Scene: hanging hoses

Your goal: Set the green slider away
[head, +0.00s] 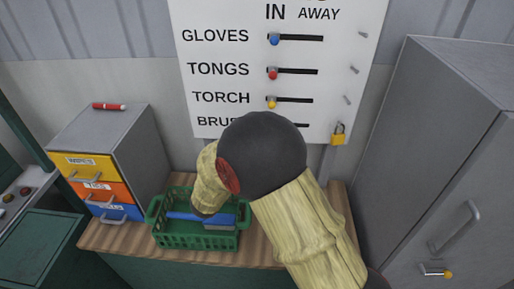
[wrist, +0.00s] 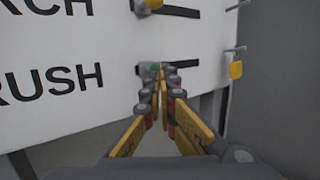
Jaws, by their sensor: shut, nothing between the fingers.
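The green slider (wrist: 148,69) shows in the wrist view at the left, IN end of its dark slot, in the BRUSH row of a white board (wrist: 100,110). In the head view my arm hides this slider; only the right part of its slot shows. My gripper (wrist: 161,76) is shut and empty. Its fingertips point at the board and overlap the slot just right of the green knob; I cannot tell whether they touch it. In the head view the fingers are hidden behind my arm.
The blue slider (head: 274,40), red slider (head: 272,73) and yellow slider (head: 271,103) sit at the left, IN end. A padlock (head: 338,134) hangs at the board's lower right. A grey cabinet (head: 430,130) stands right; a green basket (head: 190,242) sits below on the bench.

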